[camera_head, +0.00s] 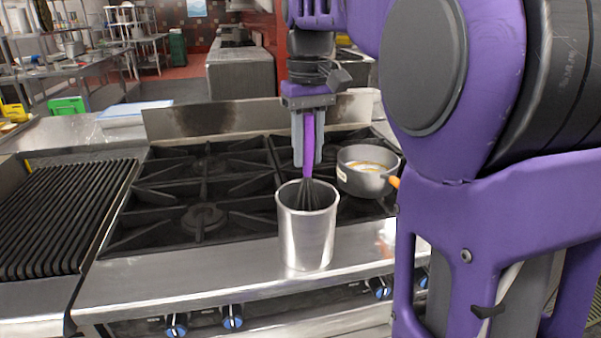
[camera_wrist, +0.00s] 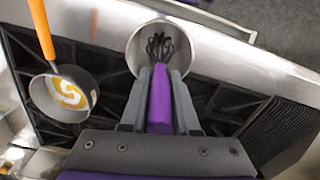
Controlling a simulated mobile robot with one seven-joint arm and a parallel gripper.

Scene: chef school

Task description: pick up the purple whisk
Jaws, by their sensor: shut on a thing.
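The purple whisk (camera_head: 308,140) stands upright, its purple handle between the fingers of my gripper (camera_head: 307,155). Its dark wires reach down into a metal canister (camera_head: 306,236) on the stove's front ledge. In the wrist view the whisk handle (camera_wrist: 160,100) lies between both fingers of my gripper (camera_wrist: 159,92), which is shut on it. The dark wire loops show over the opening of the canister (camera_wrist: 140,40). The lower tips of the wires are hidden by the canister wall in the head view.
A saucepan (camera_head: 352,180) with an orange handle sits on the burners right of the canister. Black stove grates (camera_head: 200,190) lie behind it and a ribbed grill (camera_head: 60,215) is at the left. The steel ledge (camera_head: 180,275) left of the canister is clear.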

